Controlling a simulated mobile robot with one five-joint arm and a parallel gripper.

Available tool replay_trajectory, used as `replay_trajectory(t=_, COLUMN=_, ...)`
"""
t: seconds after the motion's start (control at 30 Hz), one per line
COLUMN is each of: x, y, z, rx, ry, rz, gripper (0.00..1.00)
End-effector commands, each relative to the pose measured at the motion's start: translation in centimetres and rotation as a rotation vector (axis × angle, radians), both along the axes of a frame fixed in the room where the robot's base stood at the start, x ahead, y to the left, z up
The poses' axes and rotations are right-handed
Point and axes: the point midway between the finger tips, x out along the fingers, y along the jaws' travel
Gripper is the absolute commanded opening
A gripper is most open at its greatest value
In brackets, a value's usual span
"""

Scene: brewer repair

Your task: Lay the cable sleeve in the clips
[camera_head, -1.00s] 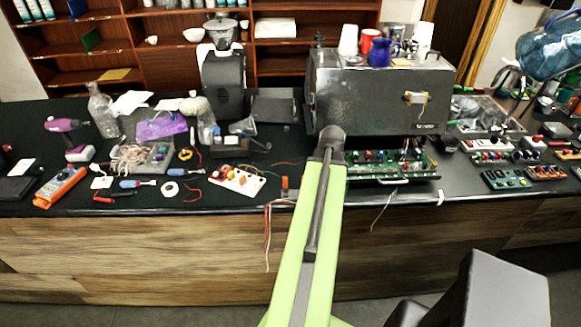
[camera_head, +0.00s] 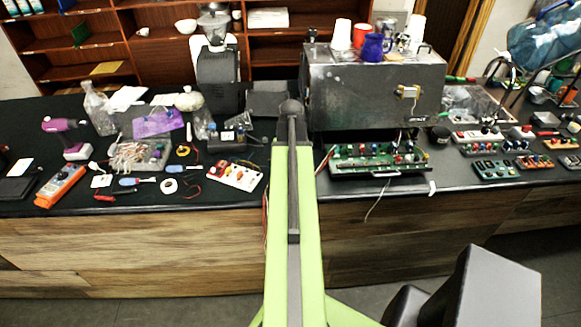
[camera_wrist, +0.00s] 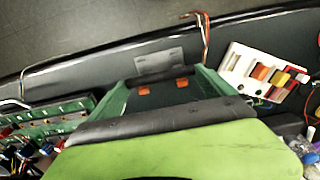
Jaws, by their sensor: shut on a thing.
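In the wrist view my gripper (camera_wrist: 163,92) is low over the bench, with dark green parts on both sides. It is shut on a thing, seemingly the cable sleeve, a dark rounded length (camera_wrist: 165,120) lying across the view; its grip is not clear. Two small orange pieces (camera_wrist: 145,90), apparently clips, show between the green parts. In the head view my lime-green arm hides the gripper, the sleeve and the clips.
A green circuit board (camera_head: 378,160) lies right of my arm below a steel machine (camera_head: 372,90). A white button panel (camera_head: 235,175) lies to the left. Red and pale wires (camera_wrist: 204,35) cross the bench's front edge. Tools crowd the left side.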

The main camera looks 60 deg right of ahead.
Motion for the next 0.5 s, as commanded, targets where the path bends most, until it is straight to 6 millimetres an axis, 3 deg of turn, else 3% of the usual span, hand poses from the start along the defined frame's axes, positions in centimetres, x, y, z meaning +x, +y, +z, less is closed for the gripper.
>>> replay_trajectory(t=0.5, x=0.0, y=0.0, z=-4.9, rx=0.000, ry=0.000, rz=0.001, gripper=0.55)
